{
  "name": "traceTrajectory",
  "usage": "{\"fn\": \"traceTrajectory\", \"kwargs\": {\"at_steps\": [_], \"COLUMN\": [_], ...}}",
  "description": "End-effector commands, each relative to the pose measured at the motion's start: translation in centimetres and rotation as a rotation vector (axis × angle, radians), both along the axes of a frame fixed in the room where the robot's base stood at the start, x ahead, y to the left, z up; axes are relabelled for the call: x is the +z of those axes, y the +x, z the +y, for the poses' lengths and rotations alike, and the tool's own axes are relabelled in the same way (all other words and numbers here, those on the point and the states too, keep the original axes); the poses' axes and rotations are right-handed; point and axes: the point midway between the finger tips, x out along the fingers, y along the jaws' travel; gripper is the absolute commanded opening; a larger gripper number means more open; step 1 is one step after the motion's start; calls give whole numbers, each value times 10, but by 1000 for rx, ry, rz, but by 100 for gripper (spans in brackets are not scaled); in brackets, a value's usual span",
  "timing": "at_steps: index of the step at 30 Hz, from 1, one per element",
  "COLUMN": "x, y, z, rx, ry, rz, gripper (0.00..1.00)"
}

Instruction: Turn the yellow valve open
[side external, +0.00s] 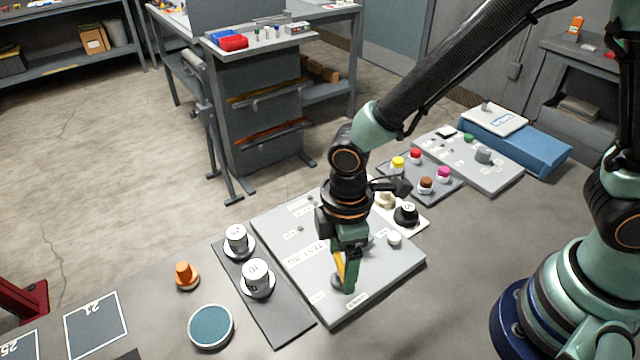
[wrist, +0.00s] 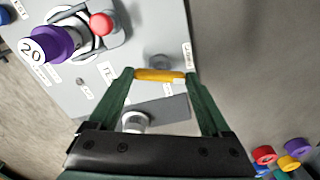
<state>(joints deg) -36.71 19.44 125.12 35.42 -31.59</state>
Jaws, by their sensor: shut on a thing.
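The yellow valve (side external: 339,268) is on the near part of the light grey test panel (side external: 290,262), with a grey round base under it. My gripper (side external: 347,282) points down over it, and its green fingers hide part of the handle. In the wrist view, the yellow valve's bar (wrist: 160,75) spans the gap between the two green fingertips of my gripper (wrist: 159,77). The fingers touch its two ends, so my gripper is shut on it. The bar lies nearly level across that picture.
Left of the panel, a dark plate holds two white cylinders (side external: 257,279). An orange knob (side external: 185,274) and a teal disc (side external: 211,326) are farther left. Black (side external: 406,214) and white knobs stand right of my gripper. The wrist view shows a purple cylinder (wrist: 52,42) and a red knob (wrist: 102,23).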

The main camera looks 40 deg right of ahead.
Motion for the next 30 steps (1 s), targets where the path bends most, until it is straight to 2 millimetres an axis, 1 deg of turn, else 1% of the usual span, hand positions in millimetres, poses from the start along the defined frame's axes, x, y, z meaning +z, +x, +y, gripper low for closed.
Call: {"fn": "traceTrajectory", "kwargs": {"at_steps": [21,30], "x": [1,1], "y": [0,0], "z": [0,0], "rx": [-679,-943], "ry": [-2,-2], "rz": [1,1], "gripper": [27,27]}}
